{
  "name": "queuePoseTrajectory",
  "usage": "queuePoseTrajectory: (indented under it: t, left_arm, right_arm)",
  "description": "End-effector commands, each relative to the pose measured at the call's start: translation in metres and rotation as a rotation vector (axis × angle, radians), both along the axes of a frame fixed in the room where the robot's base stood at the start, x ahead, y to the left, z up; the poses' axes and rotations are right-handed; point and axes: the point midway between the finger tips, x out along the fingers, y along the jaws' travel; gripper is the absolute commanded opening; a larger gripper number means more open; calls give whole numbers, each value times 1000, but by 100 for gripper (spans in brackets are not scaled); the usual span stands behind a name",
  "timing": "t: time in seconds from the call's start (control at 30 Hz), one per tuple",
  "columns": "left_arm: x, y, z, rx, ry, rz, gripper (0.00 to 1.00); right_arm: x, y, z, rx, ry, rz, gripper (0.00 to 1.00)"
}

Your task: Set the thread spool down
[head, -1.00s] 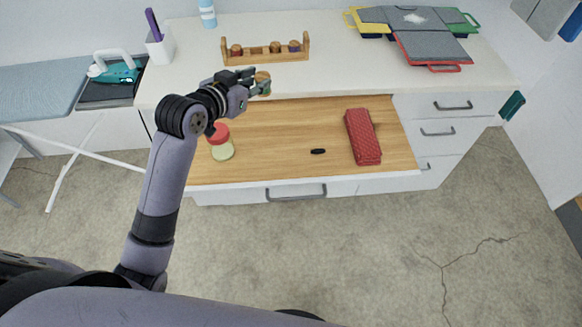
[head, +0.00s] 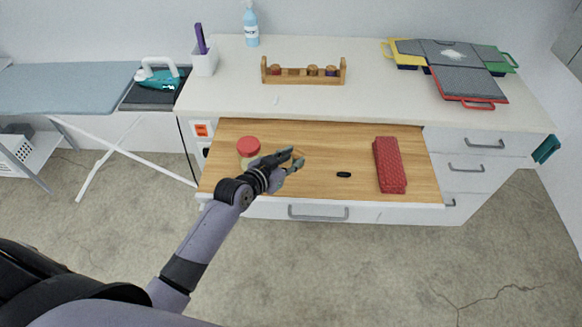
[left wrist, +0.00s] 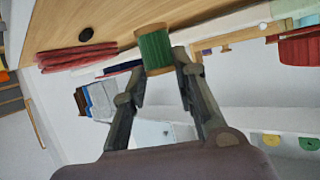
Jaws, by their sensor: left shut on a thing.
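The thread spool (left wrist: 155,50) has green thread and light wooden ends. In the left wrist view it sits at the tips of my left gripper (left wrist: 161,70), which is shut on it. In the head view my left gripper (head: 290,160) is over the open wooden-bottomed drawer (head: 330,133), right of the red-lidded jar (head: 248,147). There the spool is mostly hidden by the fingers, and I cannot tell its height above the drawer floor. My right gripper is not in view.
A wooden rack (head: 303,80) with several spools stands on the white counter (head: 370,100) behind.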

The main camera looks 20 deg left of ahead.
Motion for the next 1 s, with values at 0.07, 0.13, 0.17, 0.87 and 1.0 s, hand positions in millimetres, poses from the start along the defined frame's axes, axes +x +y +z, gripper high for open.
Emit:
queuePoseTrajectory:
  t: [0.07,0.13,0.17,0.87,1.0]
  left_arm:
    - [0,0,-8,2,1,1,7]
    - [-1,0,-19,1,4,0,7]
    - [0,0,-23,1,4,0,7]
    - [0,0,-43,2,1,1,35]
    - [0,0,-43,2,1,1,45]
  right_arm:
    - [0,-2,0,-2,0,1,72]
    - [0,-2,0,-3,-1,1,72]
    - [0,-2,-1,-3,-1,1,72]
    - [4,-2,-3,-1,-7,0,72]
    - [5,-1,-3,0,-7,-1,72]
